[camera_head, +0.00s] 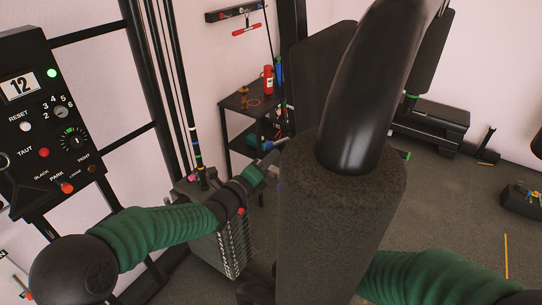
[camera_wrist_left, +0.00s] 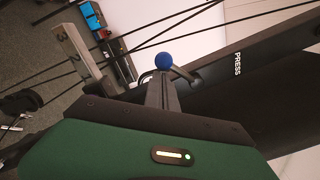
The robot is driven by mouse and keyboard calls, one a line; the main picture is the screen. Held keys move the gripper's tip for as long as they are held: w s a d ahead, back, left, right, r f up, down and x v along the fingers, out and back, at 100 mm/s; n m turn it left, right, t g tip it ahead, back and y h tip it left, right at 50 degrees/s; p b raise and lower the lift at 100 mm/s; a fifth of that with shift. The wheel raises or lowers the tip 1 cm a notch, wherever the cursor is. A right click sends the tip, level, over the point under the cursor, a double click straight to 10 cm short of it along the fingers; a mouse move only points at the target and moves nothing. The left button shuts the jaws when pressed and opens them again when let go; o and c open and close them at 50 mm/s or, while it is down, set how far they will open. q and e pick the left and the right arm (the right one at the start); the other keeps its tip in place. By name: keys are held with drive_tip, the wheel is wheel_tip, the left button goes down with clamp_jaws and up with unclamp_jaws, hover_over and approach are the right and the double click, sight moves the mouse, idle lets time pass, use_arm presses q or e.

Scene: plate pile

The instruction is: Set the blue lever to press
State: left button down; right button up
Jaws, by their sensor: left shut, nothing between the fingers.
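The blue lever (camera_wrist_left: 164,61) has a round blue knob on a short dark arm in the left wrist view. It is fixed to a dark beam (camera_wrist_left: 215,70) with a white PRESS label to the right of the lever. My left gripper (camera_wrist_left: 161,78) is shut and empty, its fingertips right at the knob; I cannot tell whether they touch. In the head view, my left gripper (camera_head: 279,144) reaches in beside the large dark padded column, which hides the lever there. My right gripper is hidden; only its green sleeve shows at lower right.
The dark padded column (camera_head: 335,225) blocks the middle of the head view. A control panel (camera_head: 35,115) stands at left, with a weight stack (camera_head: 232,250) below the left arm. A shelf (camera_head: 240,105) stands behind. Thin dark cables cross the left wrist view.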

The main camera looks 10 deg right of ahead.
use_arm(q)
drive_tip(key=shift+d+f, duration=0.1)
wheel_tip(320, 180, up, 7)
drive_tip(key=w+a+m+b, duration=0.2)
drive_tip(key=m+b, duration=1.2)
drive_tip(key=b, duration=0.3)
drive_tip(key=shift+r+b, duration=0.2)
drive_tip(key=shift+b, duration=0.15)
drive_tip(key=shift+r+m, duration=0.1)
drive_tip(key=shift+m, duration=0.2)
idle(0.3)
